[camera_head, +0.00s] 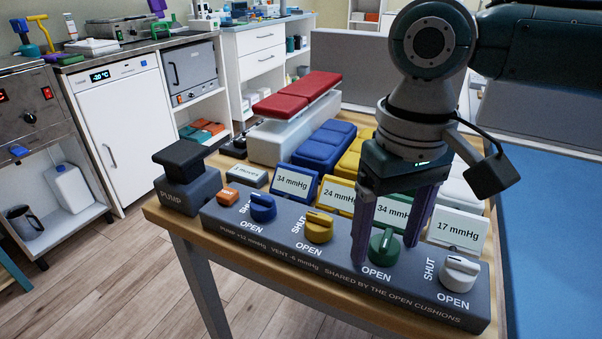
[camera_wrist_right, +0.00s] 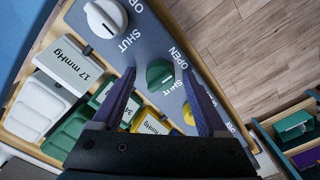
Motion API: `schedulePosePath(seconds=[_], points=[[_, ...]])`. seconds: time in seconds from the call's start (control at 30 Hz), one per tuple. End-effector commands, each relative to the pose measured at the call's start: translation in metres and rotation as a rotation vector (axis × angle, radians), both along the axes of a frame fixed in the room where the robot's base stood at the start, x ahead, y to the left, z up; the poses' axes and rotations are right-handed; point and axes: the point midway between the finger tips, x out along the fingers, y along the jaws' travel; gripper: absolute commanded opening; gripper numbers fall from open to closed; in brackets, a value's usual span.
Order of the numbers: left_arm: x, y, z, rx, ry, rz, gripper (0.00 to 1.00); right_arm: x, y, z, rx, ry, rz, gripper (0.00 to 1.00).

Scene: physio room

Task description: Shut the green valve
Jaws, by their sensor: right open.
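The green valve (camera_head: 384,248) is a round knob on the grey valve panel (camera_head: 330,257), between the yellow and white knobs. OPEN is printed in front of it. It also shows in the right wrist view (camera_wrist_right: 160,73), with SHUT and OPEN lettering beside it. My right gripper (camera_head: 387,252) points down over it, jaws open. Its two purple fingers stand on either side of the knob, and in the right wrist view the fingertips (camera_wrist_right: 159,75) flank it. I cannot tell whether they touch it. The knob's exact setting is unclear. My left gripper is not in view.
A blue valve (camera_head: 262,208), a yellow valve (camera_head: 319,227) and a white valve (camera_head: 459,273) share the panel. Pressure cards, including a 17 mmHg card (camera_head: 457,231), stand behind. A black-topped pump (camera_head: 187,183) stands at the panel's left end. Coloured cushions lie behind.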

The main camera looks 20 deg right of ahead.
Motion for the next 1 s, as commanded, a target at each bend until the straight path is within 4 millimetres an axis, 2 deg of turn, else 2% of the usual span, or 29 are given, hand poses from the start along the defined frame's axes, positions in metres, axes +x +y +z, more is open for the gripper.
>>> schedulePosePath(seconds=[0.07,0.1,0.73,1.0], points=[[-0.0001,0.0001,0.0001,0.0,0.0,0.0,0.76,0.0,0.0002,0.0002,0.0,0.0,0.0,0.76],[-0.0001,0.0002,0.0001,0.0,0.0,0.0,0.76,0.0,0.0002,0.0002,0.0,0.0,0.0,0.73],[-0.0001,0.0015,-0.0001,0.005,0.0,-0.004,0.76,0.0001,0.0001,0.0006,0.0,0.0,0.0,0.02],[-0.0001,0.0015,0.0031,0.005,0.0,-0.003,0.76,0.0,0.0001,0.0018,0.0,0.0,-0.008,0.0]])
